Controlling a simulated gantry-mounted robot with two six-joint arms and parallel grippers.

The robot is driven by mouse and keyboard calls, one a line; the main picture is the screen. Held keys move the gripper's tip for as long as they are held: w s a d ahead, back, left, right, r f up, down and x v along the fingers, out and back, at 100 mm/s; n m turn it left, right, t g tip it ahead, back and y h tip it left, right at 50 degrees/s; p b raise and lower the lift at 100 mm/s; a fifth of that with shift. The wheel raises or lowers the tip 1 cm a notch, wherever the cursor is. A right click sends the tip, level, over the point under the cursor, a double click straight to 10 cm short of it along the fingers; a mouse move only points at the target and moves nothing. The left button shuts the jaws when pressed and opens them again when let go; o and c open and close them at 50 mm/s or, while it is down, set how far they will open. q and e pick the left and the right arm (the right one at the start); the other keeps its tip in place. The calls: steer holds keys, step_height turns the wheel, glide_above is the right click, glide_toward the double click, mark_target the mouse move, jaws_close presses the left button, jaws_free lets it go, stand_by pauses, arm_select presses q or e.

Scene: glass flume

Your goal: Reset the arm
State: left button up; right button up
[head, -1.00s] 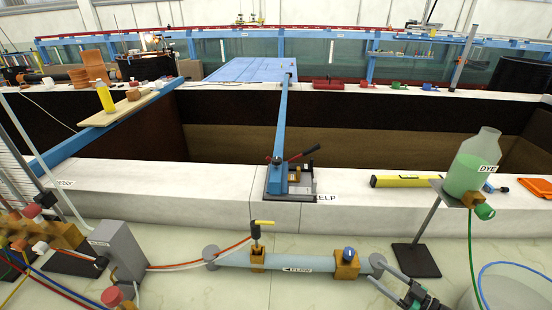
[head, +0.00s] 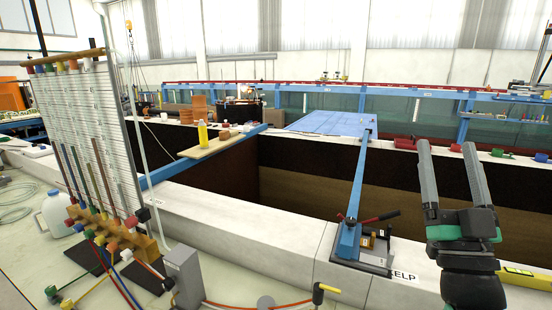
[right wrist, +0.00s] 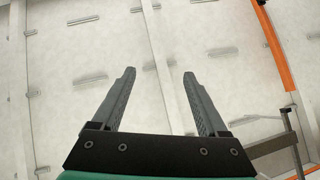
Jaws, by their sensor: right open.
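My right gripper (head: 446,150) is raised at the right of the head view, in front of the flume. Its two grey fingers point up, apart, with nothing between them. In the right wrist view the same open, empty fingers (right wrist: 160,75) show against a pale panelled surface. My left gripper is not in the head view.
A blue beam (head: 358,190) with a red-handled clamp crosses the flume. A wooden board (head: 215,147) carries a yellow bottle (head: 202,133). A tube board (head: 85,140) and a white jug (head: 56,212) stand at left. A yellow level (head: 525,277) lies at lower right.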

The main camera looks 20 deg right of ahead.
steer(key=s+a+r+n+t+y+p, duration=0.1)
steer(key=s+a+r+n+y, duration=0.3)
steer(key=a+y, duration=0.45)
steer(key=s+a+r+n+t+y+p, duration=0.1)
steer(key=s+a+r+n+y, duration=0.35)
steer(key=a, duration=0.75)
step_height(320, 180, up, 30)
steer(key=m+y+p, duration=0.1)
steer(key=m+p, duration=0.1)
steer(key=p, duration=2.8)
steer(key=shift+d, duration=0.45)
